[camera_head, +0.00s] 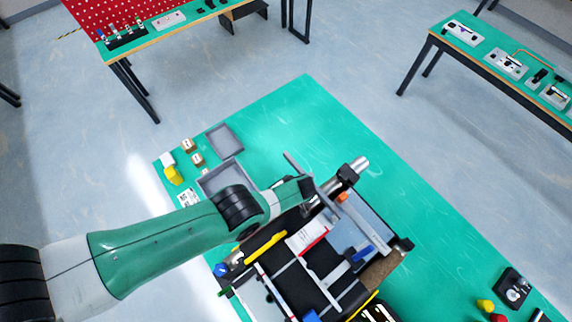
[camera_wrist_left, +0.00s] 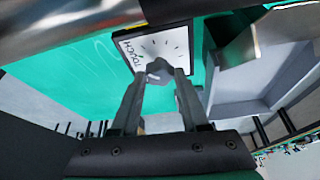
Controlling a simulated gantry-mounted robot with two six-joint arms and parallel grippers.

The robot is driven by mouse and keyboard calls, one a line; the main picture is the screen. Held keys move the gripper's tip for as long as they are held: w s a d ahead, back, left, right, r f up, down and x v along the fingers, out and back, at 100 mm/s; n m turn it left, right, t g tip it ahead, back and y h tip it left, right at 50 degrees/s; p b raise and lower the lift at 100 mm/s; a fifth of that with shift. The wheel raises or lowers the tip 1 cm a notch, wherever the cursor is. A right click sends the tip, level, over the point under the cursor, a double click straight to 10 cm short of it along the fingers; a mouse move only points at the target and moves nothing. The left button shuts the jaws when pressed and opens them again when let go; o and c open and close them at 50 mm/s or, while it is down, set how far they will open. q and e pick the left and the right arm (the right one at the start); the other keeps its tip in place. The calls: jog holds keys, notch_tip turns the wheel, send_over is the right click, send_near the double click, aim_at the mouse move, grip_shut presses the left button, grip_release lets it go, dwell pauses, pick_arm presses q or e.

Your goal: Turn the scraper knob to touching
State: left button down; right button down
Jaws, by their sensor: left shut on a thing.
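The scraper knob (camera_wrist_left: 158,70) is a small grey knob in front of a white dial plate (camera_wrist_left: 150,45) with tick marks and the word TOUCH, seen in the left wrist view. My left gripper (camera_wrist_left: 160,80) is shut on the knob, with one finger on each side of it. In the head view my left arm comes in from the left and its gripper (camera_head: 318,190) is at the far end of the mini conveyor (camera_head: 320,255). The knob is hidden there by my arm. My right gripper is in neither view.
Grey trays (camera_head: 224,140) and small blocks (camera_head: 172,174) lie left of the conveyor on the green table (camera_head: 300,110). A small black device (camera_head: 512,288) and coloured buttons stand at the lower right. The table's right side is mostly clear.

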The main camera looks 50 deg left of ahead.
pick_arm(q)
jog(key=shift+n+b, duration=0.45)
jog(key=shift+n, duration=0.15)
jog(key=shift+c, duration=2)
grip_release()
jog(key=shift+g, duration=0.3)
